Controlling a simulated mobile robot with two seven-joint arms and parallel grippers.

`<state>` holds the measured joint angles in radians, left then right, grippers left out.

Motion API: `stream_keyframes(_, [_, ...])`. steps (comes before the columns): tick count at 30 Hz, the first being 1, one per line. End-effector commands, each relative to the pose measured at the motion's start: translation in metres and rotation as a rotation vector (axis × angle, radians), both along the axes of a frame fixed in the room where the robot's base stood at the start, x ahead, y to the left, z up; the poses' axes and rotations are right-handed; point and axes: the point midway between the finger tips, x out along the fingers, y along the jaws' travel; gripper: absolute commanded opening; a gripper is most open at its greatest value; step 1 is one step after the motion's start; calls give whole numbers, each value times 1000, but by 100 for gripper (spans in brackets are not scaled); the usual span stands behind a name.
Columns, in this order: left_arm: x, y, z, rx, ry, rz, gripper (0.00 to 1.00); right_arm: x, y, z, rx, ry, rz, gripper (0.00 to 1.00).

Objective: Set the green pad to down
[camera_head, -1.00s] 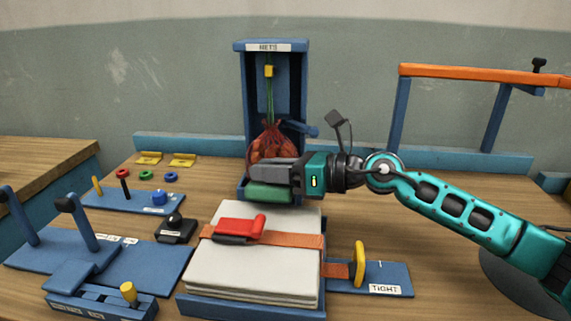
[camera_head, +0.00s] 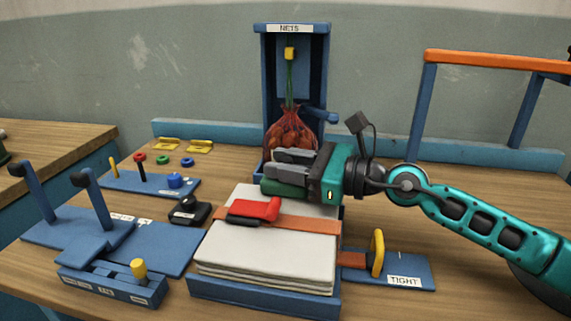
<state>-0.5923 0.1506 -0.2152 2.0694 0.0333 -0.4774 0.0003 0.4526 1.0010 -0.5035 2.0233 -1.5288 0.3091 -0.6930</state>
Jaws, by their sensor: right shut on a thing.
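The green pad (camera_head: 280,188) is at the foot of the blue net stand (camera_head: 320,60), low in front of the red net sack (camera_head: 291,128). Only its front part shows, just under my right gripper's fingers; the rest is hidden behind them. My right gripper (camera_head: 284,164) reaches in from the right, with its fingers pointing left, and is shut on the green pad. The fingers hide the lower part of the sack. My left gripper is out of view.
A stack of pale cloths (camera_head: 262,250) with an orange strap (camera_head: 313,224) and red buckle stands just in front. A yellow handle (camera_head: 377,253) is at its right. A blue lever panel (camera_head: 130,240) lies left. An orange-topped frame (camera_head: 490,65) stands at back right.

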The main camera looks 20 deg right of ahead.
Motion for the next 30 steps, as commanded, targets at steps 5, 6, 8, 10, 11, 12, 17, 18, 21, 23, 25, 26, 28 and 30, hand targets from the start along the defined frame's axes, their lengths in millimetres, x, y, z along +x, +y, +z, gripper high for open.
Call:
stream_keyframes(5, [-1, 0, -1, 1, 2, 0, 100, -1, 1, -2, -4, 3, 3, 0])
stream_keyframes(6, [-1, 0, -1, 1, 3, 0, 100, -1, 1, -2, -5, 3, 3, 0])
stream_keyframes(8, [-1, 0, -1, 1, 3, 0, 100, -1, 1, -2, -5, 3, 3, 34])
stream_keyframes(10, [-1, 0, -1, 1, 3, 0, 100, -1, 1, -2, -3, 3, 3, 41])
stream_keyframes(11, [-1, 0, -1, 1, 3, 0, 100, -1, 1, -2, -3, 3, 3, 44])
stream_keyframes(12, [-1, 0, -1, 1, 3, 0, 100, -1, 1, -2, -3, 3, 3, 47])
stream_keyframes(17, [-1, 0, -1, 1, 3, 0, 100, -1, 1, -1, -1, 3, 2, 53])
stream_keyframes(18, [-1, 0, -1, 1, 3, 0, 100, 0, 1, -1, -1, 3, 2, 53])
stream_keyframes(21, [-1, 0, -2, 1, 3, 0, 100, -1, 0, -1, -1, 2, 1, 53])
stream_keyframes(23, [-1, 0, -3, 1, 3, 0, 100, -2, -1, -2, -2, 3, 1, 53])
stream_keyframes(25, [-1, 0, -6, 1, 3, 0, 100, -5, -5, -3, -2, 4, 0, 53])
stream_keyframes(26, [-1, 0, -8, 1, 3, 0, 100, -7, -8, -4, -1, 4, -1, 53])
stream_keyframes(28, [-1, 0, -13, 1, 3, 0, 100, -13, -14, -5, -4, 5, 0, 53])
stream_keyframes(30, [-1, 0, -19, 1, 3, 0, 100, -21, -22, -6, -6, 6, 0, 53])
